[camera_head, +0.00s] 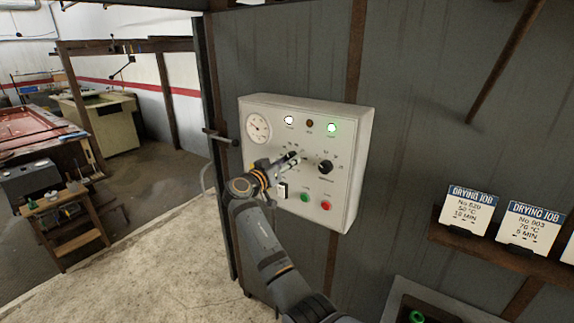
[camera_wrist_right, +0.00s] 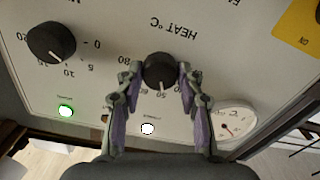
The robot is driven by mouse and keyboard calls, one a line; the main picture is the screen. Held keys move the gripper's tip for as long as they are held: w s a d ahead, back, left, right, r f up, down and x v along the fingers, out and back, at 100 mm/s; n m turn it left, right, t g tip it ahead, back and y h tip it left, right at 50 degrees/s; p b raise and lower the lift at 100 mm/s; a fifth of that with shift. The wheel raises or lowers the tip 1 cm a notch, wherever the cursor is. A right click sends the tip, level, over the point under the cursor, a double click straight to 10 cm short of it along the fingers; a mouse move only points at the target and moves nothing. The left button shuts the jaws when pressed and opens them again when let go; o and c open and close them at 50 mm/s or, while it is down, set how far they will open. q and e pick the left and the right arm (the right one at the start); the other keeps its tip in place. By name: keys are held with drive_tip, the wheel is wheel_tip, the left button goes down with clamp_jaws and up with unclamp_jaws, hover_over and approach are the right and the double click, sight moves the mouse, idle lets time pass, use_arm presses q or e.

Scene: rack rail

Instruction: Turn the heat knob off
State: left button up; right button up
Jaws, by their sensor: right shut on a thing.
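The heat knob (camera_wrist_right: 159,73) is a round black dial under the "HEAT °C" print, seen upside down in the right wrist view. My right gripper (camera_wrist_right: 160,72) has one finger on each side of the knob and is shut on it. In the head view my right gripper (camera_head: 290,160) reaches the front of the white control box (camera_head: 345,190) and mostly hides the heat knob. My left gripper is not in view.
A second black knob (camera_head: 325,167) sits just right of the gripper. Lit white (camera_head: 289,120) and green (camera_head: 331,127) lamps are above. A switch (camera_head: 282,191) and green (camera_head: 304,197) and red (camera_head: 326,205) buttons are below. A card shelf (camera_head: 490,250) stands at right.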

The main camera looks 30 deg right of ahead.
drive_tip(key=n, duration=1.4)
drive_tip(key=shift+s+r, duration=0.1)
drive_tip(key=shift+n, duration=0.5)
drive_tip(key=o, duration=1.2)
drive_tip(key=shift+c, duration=0.2)
